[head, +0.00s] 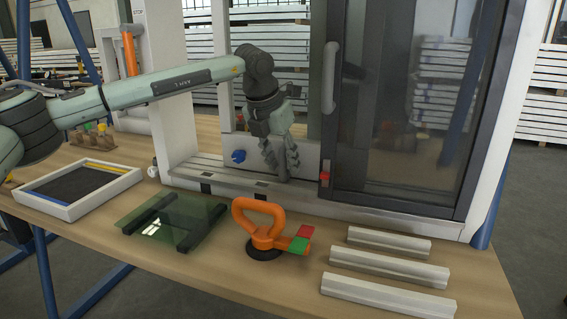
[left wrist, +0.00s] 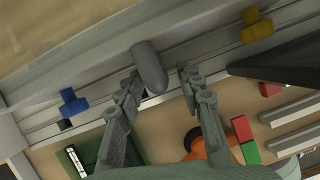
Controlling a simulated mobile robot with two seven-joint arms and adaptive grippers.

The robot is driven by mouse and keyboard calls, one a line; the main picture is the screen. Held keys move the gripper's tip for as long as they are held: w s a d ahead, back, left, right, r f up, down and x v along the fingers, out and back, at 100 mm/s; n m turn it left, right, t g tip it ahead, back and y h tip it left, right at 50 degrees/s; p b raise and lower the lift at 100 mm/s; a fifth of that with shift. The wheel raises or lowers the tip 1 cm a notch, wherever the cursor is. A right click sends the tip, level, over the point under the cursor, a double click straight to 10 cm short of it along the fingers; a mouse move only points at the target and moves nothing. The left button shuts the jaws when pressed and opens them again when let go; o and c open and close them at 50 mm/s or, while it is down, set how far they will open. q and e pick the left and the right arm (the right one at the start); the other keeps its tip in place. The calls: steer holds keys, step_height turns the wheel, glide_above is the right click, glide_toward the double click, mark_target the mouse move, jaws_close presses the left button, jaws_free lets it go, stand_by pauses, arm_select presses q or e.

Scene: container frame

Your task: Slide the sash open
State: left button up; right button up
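The sash (head: 405,95) is a dark-framed glass panel filling the right part of the white frame (head: 182,85). It has a vertical grey handle (head: 330,75) on its left stile. My left gripper (head: 290,175) points down in that opening, left of the sash and below the handle. In the left wrist view my left gripper (left wrist: 161,80) has its fingers apart. A grey round-ended piece (left wrist: 149,66) shows between or beyond them; contact cannot be told. The sash's dark edge (left wrist: 280,65) is to the right. My right gripper is not in view.
A blue knob (head: 238,157) and a red block (head: 325,178) sit along the lower rail (head: 235,181). A yellow piece (left wrist: 256,25) shows on the track. The bench holds a tray (head: 70,212), green glass (head: 185,222), an orange suction lifter (head: 262,235) and white profiles (head: 390,263).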

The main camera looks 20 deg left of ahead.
arm_select(q)
steer(key=shift+w+f, duration=0.2)
steer(key=shift+f, duration=0.25)
steer(key=shift+c, duration=0.5)
jaws_close()
